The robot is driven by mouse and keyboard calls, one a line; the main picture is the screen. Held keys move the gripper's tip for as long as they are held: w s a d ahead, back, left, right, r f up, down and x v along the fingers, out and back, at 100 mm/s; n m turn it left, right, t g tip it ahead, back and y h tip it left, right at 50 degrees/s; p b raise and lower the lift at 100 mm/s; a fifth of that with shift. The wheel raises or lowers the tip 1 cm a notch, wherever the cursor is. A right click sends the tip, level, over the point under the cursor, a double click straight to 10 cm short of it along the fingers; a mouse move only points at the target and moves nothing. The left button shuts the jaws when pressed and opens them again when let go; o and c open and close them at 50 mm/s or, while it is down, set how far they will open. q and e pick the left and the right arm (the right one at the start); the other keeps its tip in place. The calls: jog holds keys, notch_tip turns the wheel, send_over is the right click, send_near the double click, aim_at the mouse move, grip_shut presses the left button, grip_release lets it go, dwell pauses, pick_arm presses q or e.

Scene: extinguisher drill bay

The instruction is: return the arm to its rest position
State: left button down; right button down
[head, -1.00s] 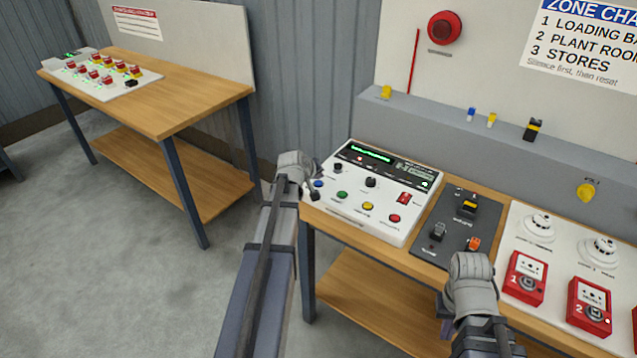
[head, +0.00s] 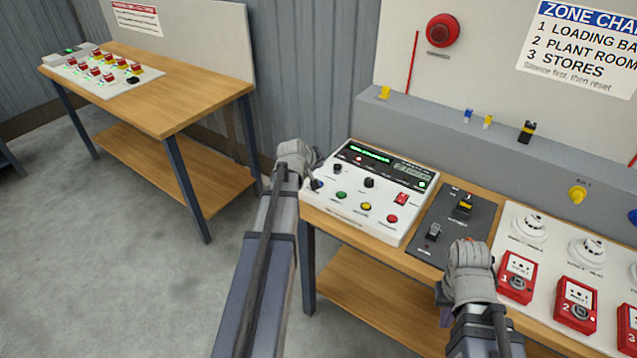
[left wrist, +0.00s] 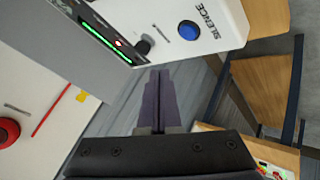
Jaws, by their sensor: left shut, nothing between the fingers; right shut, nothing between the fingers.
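My left arm reaches in from the bottom of the head view. Its gripper (head: 308,178) is at the left edge of the white control panel (head: 376,190), above the bench. In the left wrist view the left gripper's fingers (left wrist: 159,98) are together and empty. The panel's blue SILENCE button (left wrist: 188,30) shows ahead of them, apart from the fingertips. My right arm is at the lower right. Its gripper (head: 455,270) is in front of the dark switch plate (head: 455,222), with its fingertips mostly hidden by the wrist.
Red call points (head: 517,277) and white detectors (head: 528,228) stand on a white board to the right. A grey ledge (head: 440,128) with small yellow and blue items runs behind the panel. Another wooden bench (head: 170,100) stands at the left, with open floor in front.

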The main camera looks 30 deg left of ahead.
dwell(0.4)
